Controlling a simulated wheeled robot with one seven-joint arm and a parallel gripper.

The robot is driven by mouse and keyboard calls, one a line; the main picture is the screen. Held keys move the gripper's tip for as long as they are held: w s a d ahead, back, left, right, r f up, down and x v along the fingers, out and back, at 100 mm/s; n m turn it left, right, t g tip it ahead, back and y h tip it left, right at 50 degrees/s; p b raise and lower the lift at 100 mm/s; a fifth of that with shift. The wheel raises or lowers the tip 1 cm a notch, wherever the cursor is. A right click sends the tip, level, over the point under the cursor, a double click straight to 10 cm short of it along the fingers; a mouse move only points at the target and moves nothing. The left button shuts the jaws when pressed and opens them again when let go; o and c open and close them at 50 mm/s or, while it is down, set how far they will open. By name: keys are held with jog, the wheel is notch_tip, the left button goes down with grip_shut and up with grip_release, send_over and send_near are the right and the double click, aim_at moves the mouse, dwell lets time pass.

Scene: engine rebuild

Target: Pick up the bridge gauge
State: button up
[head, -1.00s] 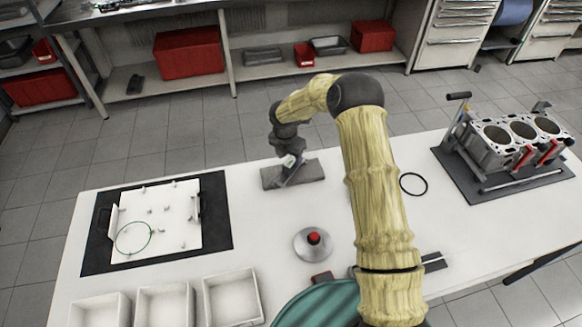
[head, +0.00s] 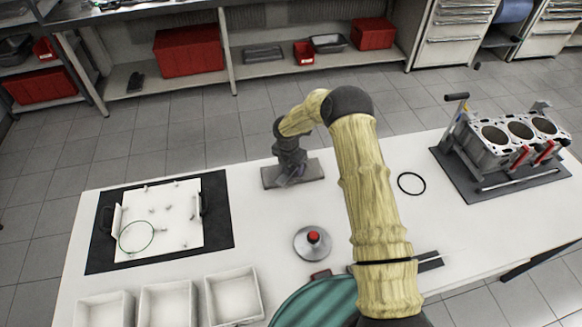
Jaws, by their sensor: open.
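My gripper (head: 290,178), dark grey, points down over a grey block or pad (head: 312,171) near the far edge of the white table. It is open, but its fingertips blend with the grey surface. I cannot tell whether they touch it. I cannot clearly make out the bridge gauge; anything small between or behind the fingers is hidden.
A round metal piece with a red knob (head: 313,241) and a black ring (head: 411,183) lie nearby. An engine block (head: 507,140) stands at right. A white tray on a black mat (head: 219,233) is at left. Empty white bins (head: 233,296) line the front. My arm hides part of the table.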

grip_shut()
jog(key=shift+r, duration=0.1)
notch_tip(320, 180, up, 10)
jog(key=shift+f+b, duration=0.1)
jog(key=shift+b, duration=1)
